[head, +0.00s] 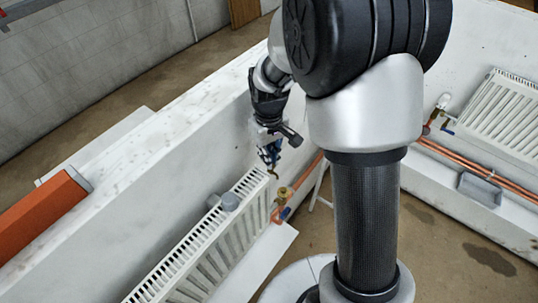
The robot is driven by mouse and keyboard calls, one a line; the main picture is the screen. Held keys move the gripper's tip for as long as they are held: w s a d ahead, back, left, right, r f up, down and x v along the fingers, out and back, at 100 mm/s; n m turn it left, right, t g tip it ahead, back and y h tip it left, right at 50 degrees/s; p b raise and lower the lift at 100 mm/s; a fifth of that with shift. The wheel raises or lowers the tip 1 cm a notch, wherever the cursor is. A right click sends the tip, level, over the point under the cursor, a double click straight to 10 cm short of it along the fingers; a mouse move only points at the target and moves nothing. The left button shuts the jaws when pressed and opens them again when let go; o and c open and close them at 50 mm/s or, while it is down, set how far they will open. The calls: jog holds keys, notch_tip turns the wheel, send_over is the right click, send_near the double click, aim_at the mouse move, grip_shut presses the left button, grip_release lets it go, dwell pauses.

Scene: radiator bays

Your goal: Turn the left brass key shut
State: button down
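A brass fitting (284,194) sits on a copper pipe at the end of the left radiator (205,250). A small yellowish piece (272,172) shows just above it, at my fingertips; I cannot tell whether it is the key. My gripper (269,158) points down above the radiator's end, close to the white wall. Its fingers are small and dark here, so I cannot tell whether they are open or touch the brass.
At right are another radiator (504,112), copper pipes (468,166) and a grey tray (479,190). An orange beam (40,218) lies at left. Brown floor (425,250) is open at lower right.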

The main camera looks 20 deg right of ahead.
jog(key=shift+m, duration=0.4)
jog(key=m, duration=0.3)
jog(key=shift+d+m, duration=0.15)
jog(key=shift+m, duration=0.15)
jog(key=m, duration=0.3)
jog(key=shift+d+m, duration=0.1)
jog(key=shift+m, duration=0.2)
jog(key=m, duration=0.6)
jog(key=shift+d, duration=0.2)
jog(key=shift+m, duration=0.3)
jog(key=c, duration=2.1)
grip_release()
jog(key=shift+s, duration=0.1)
jog(key=shift+o, duration=0.2)
